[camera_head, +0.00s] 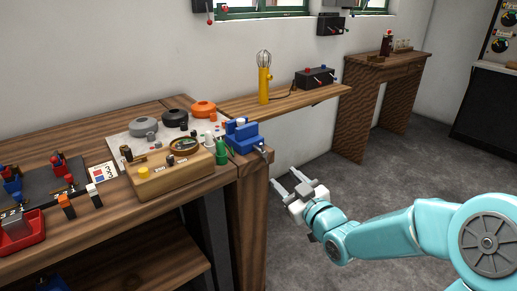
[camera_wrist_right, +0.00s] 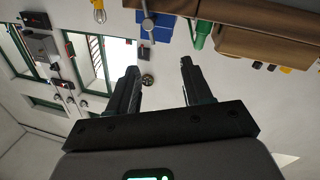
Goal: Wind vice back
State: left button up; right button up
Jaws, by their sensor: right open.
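The blue vice (camera_head: 242,137) sits at the right end of the wooden workbench (camera_head: 258,167). Its grey screw and handle (camera_head: 264,152) stick out past the bench end, toward my right gripper. My right gripper (camera_head: 282,177) is open and empty, off the bench end, a little below and to the right of the vice handle, and apart from it. In the right wrist view the open fingers (camera_wrist_right: 158,68) point toward the blue vice (camera_wrist_right: 157,38), with the grey handle (camera_wrist_right: 147,22) in front of it. My left gripper is not in view.
A green bottle (camera_head: 221,152) stands beside the vice, near a wooden box (camera_head: 172,175) with a round dial. A shelf (camera_head: 290,101) behind holds a yellow lamp (camera_head: 264,84) and a black box (camera_head: 315,77). The floor (camera_head: 360,190) right of the bench is clear.

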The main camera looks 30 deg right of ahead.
aim_at(263, 151)
jog(key=w+d, duration=0.1)
jog(key=w, duration=0.4)
jog(key=w+d+p, duration=0.1)
jog(key=w, duration=0.4)
jog(key=w+d, duration=0.1)
jog(key=w, duration=0.4)
jog(key=shift+w+d+p, duration=0.25)
jog(key=shift+w+p, duration=0.05)
jog(key=shift+w, duration=0.1)
jog(key=shift+f, duration=0.1)
grip_shut()
